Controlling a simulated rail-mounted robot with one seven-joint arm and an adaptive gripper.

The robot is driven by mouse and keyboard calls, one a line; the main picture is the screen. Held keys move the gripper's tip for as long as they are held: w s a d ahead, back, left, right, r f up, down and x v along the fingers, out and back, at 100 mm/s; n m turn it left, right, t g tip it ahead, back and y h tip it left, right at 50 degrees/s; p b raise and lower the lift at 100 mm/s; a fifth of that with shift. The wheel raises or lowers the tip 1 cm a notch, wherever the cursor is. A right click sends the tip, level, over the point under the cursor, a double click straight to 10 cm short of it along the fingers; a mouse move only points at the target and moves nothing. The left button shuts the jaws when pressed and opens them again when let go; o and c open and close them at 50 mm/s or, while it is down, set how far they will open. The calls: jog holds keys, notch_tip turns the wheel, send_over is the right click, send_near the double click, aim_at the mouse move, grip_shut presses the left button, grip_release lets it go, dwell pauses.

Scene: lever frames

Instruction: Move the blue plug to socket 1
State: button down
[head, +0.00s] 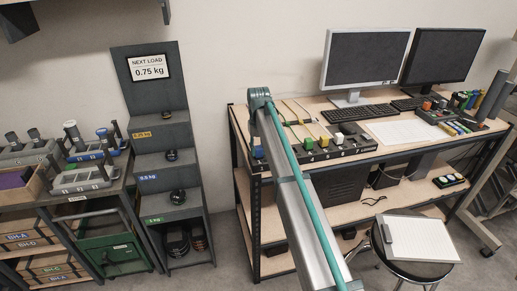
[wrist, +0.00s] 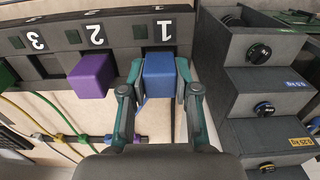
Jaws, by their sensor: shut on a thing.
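The blue plug (wrist: 159,78) is between the fingers of my gripper (wrist: 160,92) in the wrist view, and the gripper is shut on it. The plug is in line with the label of socket 1 (wrist: 164,32) on the dark socket strip (wrist: 125,24). The plug hides the socket opening, so I cannot tell whether it is seated or just in front. A purple plug (wrist: 91,76) is beside it at the label 2.
A stepped dark weight rack (wrist: 257,90) stands close on the right. In the head view, a keyboard (head: 359,112) and monitors (head: 365,58) are behind the strip, and a stool (head: 418,245) is in front.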

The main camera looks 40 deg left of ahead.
jog(key=shift+c, duration=1.9)
grip_release()
jog(key=shift+r, duration=0.15)
jog(key=shift+r+p, duration=1.7)
jog(key=shift+r, duration=1.7)
